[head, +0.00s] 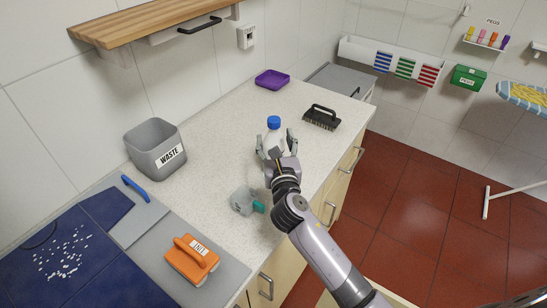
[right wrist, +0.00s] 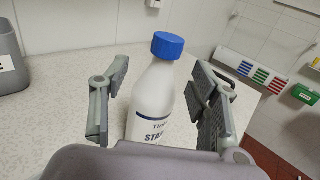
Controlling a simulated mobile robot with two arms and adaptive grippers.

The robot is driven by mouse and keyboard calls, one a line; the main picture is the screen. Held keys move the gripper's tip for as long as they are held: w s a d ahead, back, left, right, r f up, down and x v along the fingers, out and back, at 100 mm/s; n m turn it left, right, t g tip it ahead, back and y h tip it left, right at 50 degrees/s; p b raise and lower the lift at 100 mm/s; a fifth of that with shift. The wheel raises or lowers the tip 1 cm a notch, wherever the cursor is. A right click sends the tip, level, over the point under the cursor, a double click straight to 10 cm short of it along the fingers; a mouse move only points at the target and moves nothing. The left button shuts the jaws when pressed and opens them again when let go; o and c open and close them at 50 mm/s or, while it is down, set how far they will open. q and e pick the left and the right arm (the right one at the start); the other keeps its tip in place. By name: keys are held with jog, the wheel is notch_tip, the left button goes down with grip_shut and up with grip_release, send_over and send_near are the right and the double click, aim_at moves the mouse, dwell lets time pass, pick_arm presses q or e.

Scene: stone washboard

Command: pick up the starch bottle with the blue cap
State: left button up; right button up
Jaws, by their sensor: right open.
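The starch bottle (head: 273,137) is white with a blue cap and stands upright on the speckled countertop. In the right wrist view the bottle (right wrist: 154,98) shows part of a dark label, with its lower part hidden behind my gripper's body. My right gripper (head: 275,144) is open, with one finger on each side of the bottle. In the right wrist view a gap shows between the left finger and the bottle; the right finger (right wrist: 210,105) is closer, and I cannot tell whether it touches. My left gripper is not in view.
A grey waste bin (head: 155,150) stands left on the counter (head: 215,125). A black brush (head: 322,117) is right of the bottle, and a purple tray (head: 272,79) is behind. A grey-and-teal object (head: 245,201) lies near my right wrist. An orange iron-like block (head: 192,260) is in front.

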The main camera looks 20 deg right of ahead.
aim_at(275, 131)
jog(key=shift+w+d+p, duration=0.15)
jog(key=shift+w+d, duration=0.05)
jog(key=shift+w, duration=0.8)
jog(key=shift+w+d+p, duration=0.2)
jog(key=shift+w+d, duration=0.05)
jog(key=shift+w, duration=0.8)
jog(key=shift+w+d+p, duration=0.15)
jog(key=shift+w+d, duration=0.05)
jog(key=shift+w, duration=0.8)
jog(key=shift+s, duration=0.1)
jog(key=shift+c, duration=0.7)
grip_shut()
